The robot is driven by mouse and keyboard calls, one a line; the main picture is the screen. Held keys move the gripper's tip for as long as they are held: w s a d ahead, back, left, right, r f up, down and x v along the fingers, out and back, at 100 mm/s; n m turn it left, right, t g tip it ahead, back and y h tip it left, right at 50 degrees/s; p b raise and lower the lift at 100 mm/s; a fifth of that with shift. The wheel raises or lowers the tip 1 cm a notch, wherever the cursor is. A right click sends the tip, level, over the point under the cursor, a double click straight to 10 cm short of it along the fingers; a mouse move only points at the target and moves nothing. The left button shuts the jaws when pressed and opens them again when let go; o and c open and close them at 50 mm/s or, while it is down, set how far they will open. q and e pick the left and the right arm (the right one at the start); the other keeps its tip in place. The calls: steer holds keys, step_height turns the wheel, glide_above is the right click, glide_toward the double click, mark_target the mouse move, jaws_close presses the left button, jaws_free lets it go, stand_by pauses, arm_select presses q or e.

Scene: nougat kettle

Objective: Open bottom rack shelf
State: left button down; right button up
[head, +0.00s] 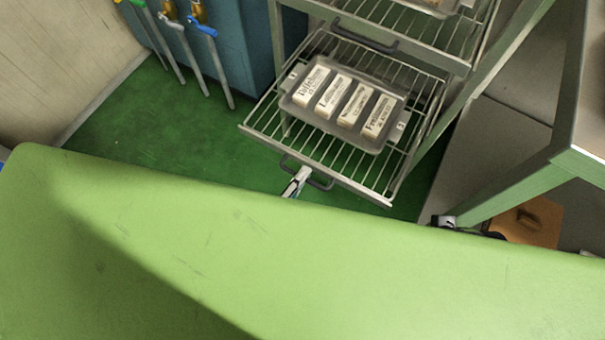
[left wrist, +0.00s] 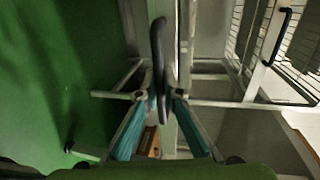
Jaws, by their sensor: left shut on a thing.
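The lower wire rack shelf (head: 262,128) in the head view sticks out well in front of the upper shelf's front bar. It carries a metal tray (head: 370,140) with several labelled white boxes. A dark handle (head: 321,184) is on its front edge. My left gripper (head: 297,183) is at that handle, shut on it. In the left wrist view the black handle (left wrist: 158,50) passes between the two fingertips (left wrist: 158,97).
An upper shelf (head: 425,54) with its own dark handle (head: 364,38) is above. A blue cabinet (head: 240,40) and pipes with coloured valves (head: 200,27) stand at the left. A metal table frame (head: 530,180) is at the right. Green floor (head: 160,135) left of the shelf is clear.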

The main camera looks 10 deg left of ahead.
arm_select(q)
steer(key=c, duration=2.5)
jaws_free()
steer(key=v, duration=1.2)
